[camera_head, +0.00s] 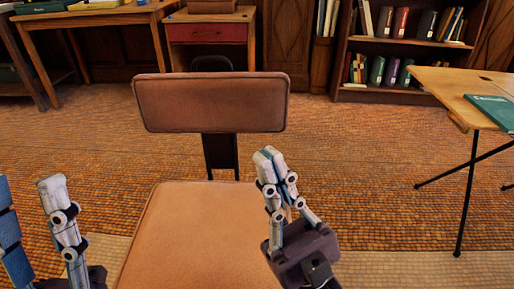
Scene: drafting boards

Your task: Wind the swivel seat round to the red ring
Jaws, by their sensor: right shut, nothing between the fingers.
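The swivel seat has a brown padded cushion (185,235) at the bottom centre and a brown padded backrest (211,103) beyond it, joined by a dark upright bar. The backrest faces me. My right gripper (270,158) is shut and empty, in front of the right side of the cushion, its fingertips just below the backrest in the picture. I cannot tell whether it touches the seat. My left gripper (27,186) is open and empty at the lower left, left of the cushion. The seat's base is hidden and I see no red ring.
A drafting table (478,88) with a green book (494,110) and thin black legs stands at the right. A wooden desk (95,18), a red-drawer cabinet (207,33) and a bookshelf (405,46) line the back.

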